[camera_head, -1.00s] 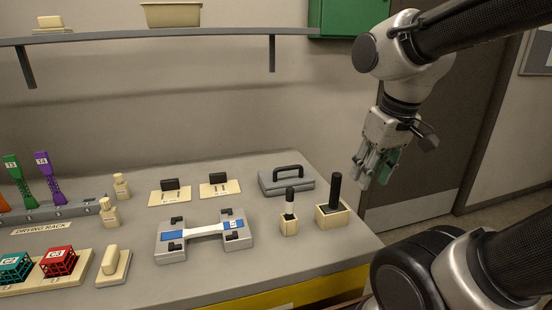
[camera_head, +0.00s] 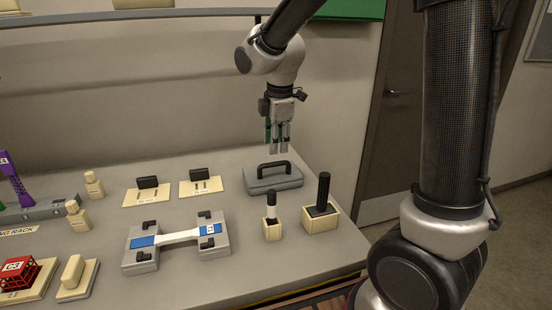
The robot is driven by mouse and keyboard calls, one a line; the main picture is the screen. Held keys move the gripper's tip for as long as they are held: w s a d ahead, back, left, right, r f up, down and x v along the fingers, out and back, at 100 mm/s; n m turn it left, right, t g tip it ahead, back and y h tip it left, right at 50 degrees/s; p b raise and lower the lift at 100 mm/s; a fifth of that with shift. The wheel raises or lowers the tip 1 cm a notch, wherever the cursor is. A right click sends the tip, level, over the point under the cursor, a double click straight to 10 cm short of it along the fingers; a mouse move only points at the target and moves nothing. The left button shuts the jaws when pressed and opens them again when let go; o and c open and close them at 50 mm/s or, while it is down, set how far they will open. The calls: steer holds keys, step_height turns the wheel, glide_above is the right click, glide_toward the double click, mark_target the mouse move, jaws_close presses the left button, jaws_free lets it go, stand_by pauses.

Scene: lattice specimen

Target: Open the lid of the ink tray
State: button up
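The ink tray (camera_head: 288,184) is a flat grey box at the back right of the bench. Its lid has a black arched handle (camera_head: 274,165) on top and is closed. My gripper (camera_head: 279,150) points straight down just above and behind the handle, apart from it as far as I can see. Its fingers look slightly parted with nothing seen between them, and a green part shows beside them. The fingertips are small in this view.
A cream block with a thick black cylinder (camera_head: 322,192) and a smaller one with a black-and-white stick (camera_head: 271,205) stand in front of the tray. A grey fixture (camera_head: 140,258) holds a white specimen. Two cream plates with black blocks (camera_head: 147,182) lie to the left.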

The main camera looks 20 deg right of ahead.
mark_target(275, 163)
steer(key=f, duration=0.4)
steer(key=w+f, duration=0.1)
steer(key=f, duration=0.1)
steer(key=shift+w+f, duration=0.1)
steer(key=shift+f, duration=0.2)
jaws_close()
